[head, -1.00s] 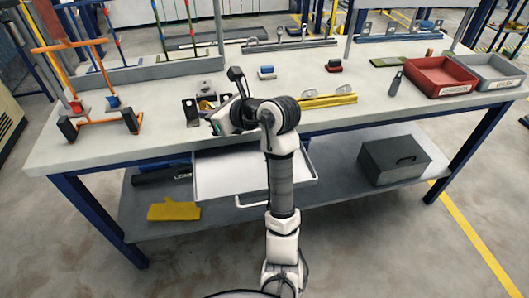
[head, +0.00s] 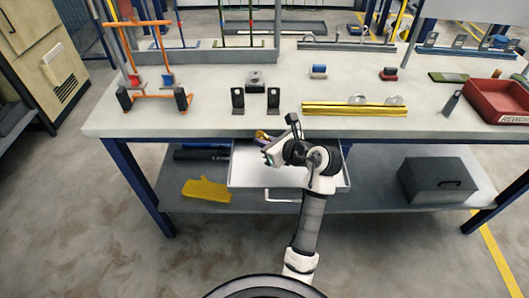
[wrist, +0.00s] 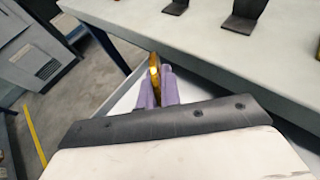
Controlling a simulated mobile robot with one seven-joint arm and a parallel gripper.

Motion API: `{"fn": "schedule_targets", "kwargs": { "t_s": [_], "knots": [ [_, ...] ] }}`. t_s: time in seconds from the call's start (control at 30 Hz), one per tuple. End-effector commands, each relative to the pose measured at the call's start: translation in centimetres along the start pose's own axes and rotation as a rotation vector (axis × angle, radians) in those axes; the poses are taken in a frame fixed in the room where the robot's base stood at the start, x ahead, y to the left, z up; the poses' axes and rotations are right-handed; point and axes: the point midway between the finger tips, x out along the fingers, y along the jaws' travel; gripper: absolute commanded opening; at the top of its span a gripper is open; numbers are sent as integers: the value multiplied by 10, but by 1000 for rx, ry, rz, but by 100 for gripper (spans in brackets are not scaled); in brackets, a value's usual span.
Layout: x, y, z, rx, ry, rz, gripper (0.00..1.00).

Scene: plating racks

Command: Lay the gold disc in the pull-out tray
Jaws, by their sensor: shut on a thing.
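The gold disc (wrist: 154,72) is held on edge between the purple fingertips of my gripper (wrist: 160,88) in the wrist view. In the head view the gold disc (head: 262,135) shows at the left tip of my gripper (head: 267,146), near the table's front edge. The pull-out tray (head: 246,172) is open below the tabletop, with a white floor and a front handle. My gripper and wrist are over the tray and hide part of it. The tray also shows in the wrist view (wrist: 128,98), beneath the fingers. The gap between disc and tray floor is hard to judge.
The workbench (head: 210,118) front edge runs just behind my gripper. Two black brackets (head: 273,98) and a yellow rail (head: 355,109) stand near that edge. A yellow glove-like item (head: 206,190) and a grey toolbox (head: 437,180) are on the lower shelf.

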Motion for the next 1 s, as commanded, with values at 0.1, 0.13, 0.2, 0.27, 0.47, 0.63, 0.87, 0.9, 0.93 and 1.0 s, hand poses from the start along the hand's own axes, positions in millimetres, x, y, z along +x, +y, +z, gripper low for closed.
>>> {"fn": "schedule_targets", "kwargs": {
  "t_s": [0.1, 0.13, 0.2, 0.27, 0.47, 0.63, 0.87, 0.9, 0.93, 1.0],
  "knots": [
    [5, 0, -12, 2, 0, 1, 0],
    [6, 0, -13, 1, 0, 0, 0],
    [8, 0, -18, 1, -1, 0, 0],
    [11, 0, -26, 4, 1, 1, 0],
    [21, 0, -51, 2, 0, -1, 0],
    [23, 0, -54, -1, -1, -1, 0],
    [24, 0, -57, -1, -1, -1, 0],
    [25, 0, -58, -1, -1, -1, 0],
    [24, 0, -57, -1, 0, -1, 9],
    [24, 0, -57, -1, 0, -1, 18]
  ]
}}
